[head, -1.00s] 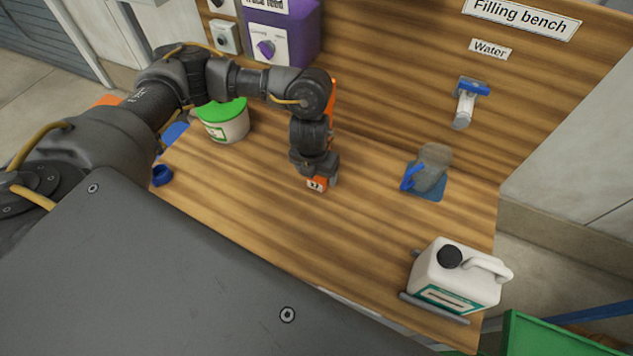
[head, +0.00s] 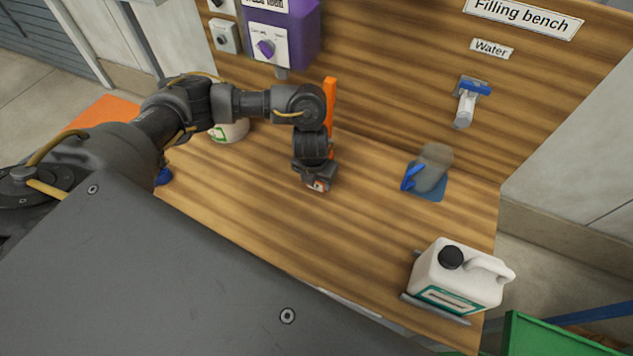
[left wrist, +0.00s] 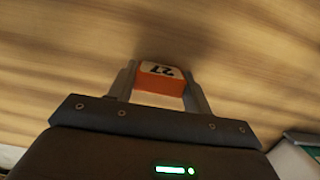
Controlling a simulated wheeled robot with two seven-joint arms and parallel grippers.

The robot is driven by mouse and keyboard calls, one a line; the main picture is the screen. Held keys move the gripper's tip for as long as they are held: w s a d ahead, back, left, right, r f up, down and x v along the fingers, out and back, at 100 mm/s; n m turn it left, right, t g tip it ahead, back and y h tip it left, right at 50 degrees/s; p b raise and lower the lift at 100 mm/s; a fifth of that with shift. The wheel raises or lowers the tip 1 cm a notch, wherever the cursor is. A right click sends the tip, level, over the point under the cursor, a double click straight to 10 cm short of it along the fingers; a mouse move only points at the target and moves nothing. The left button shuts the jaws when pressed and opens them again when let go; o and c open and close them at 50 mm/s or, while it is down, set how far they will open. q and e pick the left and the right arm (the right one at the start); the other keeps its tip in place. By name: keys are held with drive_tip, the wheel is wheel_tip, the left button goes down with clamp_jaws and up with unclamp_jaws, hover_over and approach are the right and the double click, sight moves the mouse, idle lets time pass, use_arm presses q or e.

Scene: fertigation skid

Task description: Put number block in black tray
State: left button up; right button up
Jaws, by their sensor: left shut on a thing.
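My left gripper (head: 320,188) is over the middle of the wooden bench, shut on the number block (head: 319,184). In the left wrist view the block (left wrist: 161,79) is orange with a white face marked 27, and sits between the two fingers. In the head view the gripper hides most of it. The block is close to the bench top; I cannot tell whether it touches it. No black tray can be made out clearly in these views. My right gripper is not in view.
A white jerrycan (head: 455,280) stands at the front right. A white tub (head: 230,131) is behind my left arm. The bench (head: 240,200) around the gripper is clear.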

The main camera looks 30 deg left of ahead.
use_arm(q)
drive_tip(key=shift+r, duration=0.1)
drive_tip(key=shift+c, duration=0.5)
drive_tip(key=shift+r, duration=0.45)
wheel_tip(320, 180, up, 3)
drive_tip(key=shift+w+f+p, duration=0.1)
drive_tip(key=shift+f+p, duration=0.1)
drive_tip(key=shift+p, duration=0.35)
drive_tip(key=s+d+r, duration=0.5)
drive_tip(key=s+r, duration=0.4)
drive_tip(key=s, duration=0.4)
drive_tip(key=shift+r, duration=0.2)
drive_tip(key=shift+s+d, duration=0.1)
